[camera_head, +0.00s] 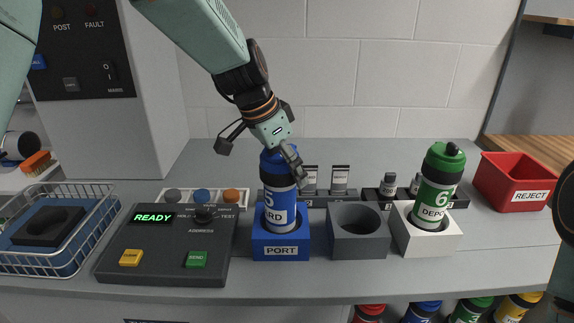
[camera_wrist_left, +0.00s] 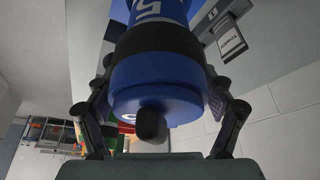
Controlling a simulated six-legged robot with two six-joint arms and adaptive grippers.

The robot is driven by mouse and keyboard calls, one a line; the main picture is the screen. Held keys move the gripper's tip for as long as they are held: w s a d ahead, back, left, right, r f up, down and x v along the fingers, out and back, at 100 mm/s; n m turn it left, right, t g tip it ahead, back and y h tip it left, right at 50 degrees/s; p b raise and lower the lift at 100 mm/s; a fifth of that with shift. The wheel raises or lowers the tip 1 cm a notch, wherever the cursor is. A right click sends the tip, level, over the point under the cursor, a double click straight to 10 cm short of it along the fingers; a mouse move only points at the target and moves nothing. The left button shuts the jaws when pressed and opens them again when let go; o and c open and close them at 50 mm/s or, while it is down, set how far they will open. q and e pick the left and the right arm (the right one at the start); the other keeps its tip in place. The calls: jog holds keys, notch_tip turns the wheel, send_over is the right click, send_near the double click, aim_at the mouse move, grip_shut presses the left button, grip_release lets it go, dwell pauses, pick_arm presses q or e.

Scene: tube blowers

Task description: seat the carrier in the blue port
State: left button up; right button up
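The blue carrier (camera_head: 278,204), with a blue cap, a dark band and a white label, stands nearly upright in the blue port (camera_head: 281,253). Its lower end is hidden inside the port. My left gripper (camera_head: 284,168) comes down from above and is around the carrier's top. In the left wrist view, my fingers (camera_wrist_left: 160,80) lie on both sides of the carrier's cap (camera_wrist_left: 156,94) and dark band and appear shut on it. My right gripper's fingers are not in view.
A grey empty port (camera_head: 359,246) stands just right of the blue port. A green carrier (camera_head: 437,188) stands in a white port (camera_head: 425,242) beyond it. A control box (camera_head: 163,272) reading READY is at left, beside a wire basket (camera_head: 80,262). A red REJECT bin (camera_head: 512,185) is at far right.

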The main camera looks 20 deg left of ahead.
pick_arm(q)
jog(key=shift+o, duration=0.8)
jog(key=shift+r, duration=0.1)
jog(key=p+v, duration=0.1)
jog(key=v, duration=0.9)
jog(key=shift+s+r+p, duration=0.1)
jog(key=shift+r+p, duration=0.25)
jog(key=shift+r, duration=0.05)
jog(key=shift+s+a+r, duration=0.1)
jog(key=shift+a+r, duration=0.1)
jog(key=shift+r, duration=0.35)
jog(key=shift+s+r, duration=0.1)
jog(key=shift+r, duration=0.05)
jog(key=shift+a, duration=0.1)
